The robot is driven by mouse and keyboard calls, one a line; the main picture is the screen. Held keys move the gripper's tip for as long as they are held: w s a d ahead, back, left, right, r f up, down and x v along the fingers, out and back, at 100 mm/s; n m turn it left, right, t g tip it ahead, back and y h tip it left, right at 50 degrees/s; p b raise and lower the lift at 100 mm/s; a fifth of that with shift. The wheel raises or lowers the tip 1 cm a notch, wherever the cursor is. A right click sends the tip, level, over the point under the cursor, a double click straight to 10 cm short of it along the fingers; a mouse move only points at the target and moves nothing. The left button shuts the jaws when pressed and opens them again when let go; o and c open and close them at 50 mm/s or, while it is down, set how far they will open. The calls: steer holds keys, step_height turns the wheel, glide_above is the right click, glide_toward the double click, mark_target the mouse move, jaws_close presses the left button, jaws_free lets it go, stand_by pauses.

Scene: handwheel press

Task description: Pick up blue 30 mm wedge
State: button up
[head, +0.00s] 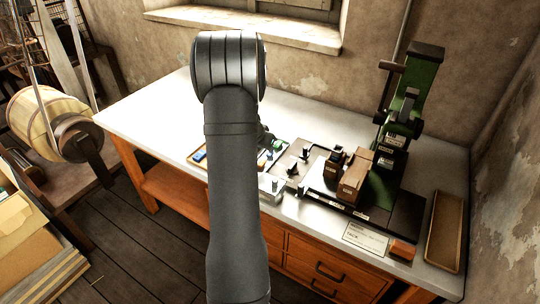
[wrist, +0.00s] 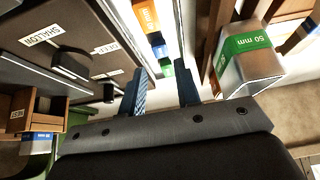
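My gripper (wrist: 163,88) points away from the camera in the wrist view. Its two dark fingers stand apart with nothing seen between them. Beyond the fingertips is a small blue piece (wrist: 160,50), near orange and green pieces; its size mark cannot be read. In the head view a blue piece (head: 199,155) lies on the tray at the left of my arm, clear of the gripper. I cannot tell whether both views show the same piece. My arm hides the gripper and much of the tray in the head view.
A metal block with a green "50 MM" label (wrist: 247,45) stands close on the right in the wrist view. The green press (head: 405,110) and wooden blocks (head: 352,180) stand on the right of the bench. The bench's left end (head: 150,115) is bare.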

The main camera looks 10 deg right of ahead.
mark_target(270, 155)
steer(key=shift+x, duration=2.75)
jaws_close()
